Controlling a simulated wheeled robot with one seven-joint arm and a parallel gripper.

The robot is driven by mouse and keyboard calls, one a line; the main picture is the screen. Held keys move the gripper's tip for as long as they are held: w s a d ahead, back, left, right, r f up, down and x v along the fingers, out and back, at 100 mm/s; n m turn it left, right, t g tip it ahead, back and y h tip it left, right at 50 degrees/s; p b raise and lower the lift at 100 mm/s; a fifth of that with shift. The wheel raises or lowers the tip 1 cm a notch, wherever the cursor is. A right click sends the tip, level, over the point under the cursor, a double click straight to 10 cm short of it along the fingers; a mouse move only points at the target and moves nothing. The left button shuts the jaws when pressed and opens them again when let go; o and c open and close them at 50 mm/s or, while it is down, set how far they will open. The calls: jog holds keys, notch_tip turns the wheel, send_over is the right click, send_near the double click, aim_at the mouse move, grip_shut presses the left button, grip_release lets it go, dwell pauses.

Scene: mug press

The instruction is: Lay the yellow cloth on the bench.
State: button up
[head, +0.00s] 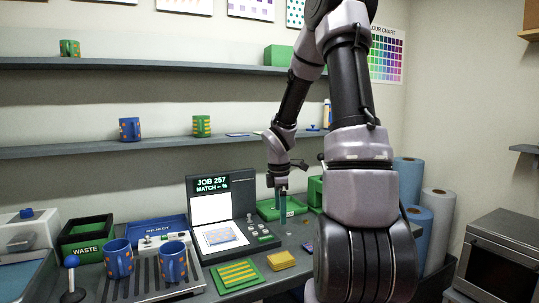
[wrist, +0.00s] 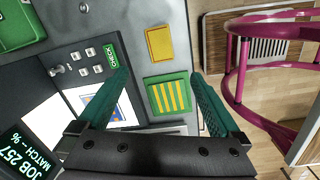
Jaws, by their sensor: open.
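A yellow cloth (head: 281,258), a small folded-looking pad, lies flat on the grey bench (head: 296,243) near its front edge, just right of a green mat with yellow stripes (head: 236,274). In the wrist view the yellow cloth (wrist: 159,44) lies beyond the fingertips, and the striped mat (wrist: 169,97) shows between the fingers. My gripper (head: 283,204) points down above the back of the bench, apart from the cloth. In the wrist view my gripper (wrist: 160,77) is open with nothing between its teal fingers.
The job console (head: 222,214) stands left of my gripper, with a green tray (head: 270,213) behind. Two blue mugs (head: 173,262) stand on a slatted rack at left. A purple item (head: 307,247) lies right of the cloth. A pink round frame (wrist: 240,60) stands off the bench.

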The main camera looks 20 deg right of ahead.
jog(key=s+a+r+m+t+y, duration=0.1)
jog(key=s+a+r+m+t, duration=0.2)
jog(key=s+a+r+m, duration=0.3)
jog(key=s+a+r+m+t+y, duration=0.1)
jog(key=s+a+r+m+t, duration=0.2)
jog(key=s+r+m, duration=0.9)
jog(key=a+r+m, duration=0.1)
jog(key=a+r, duration=0.2)
jog(key=r, duration=0.3)
jog(key=shift+r+t+y, duration=0.3)
jog(key=shift+r+y, duration=0.1)
jog(key=shift+a, duration=0.1)
jog(key=shift+c, duration=0.3)
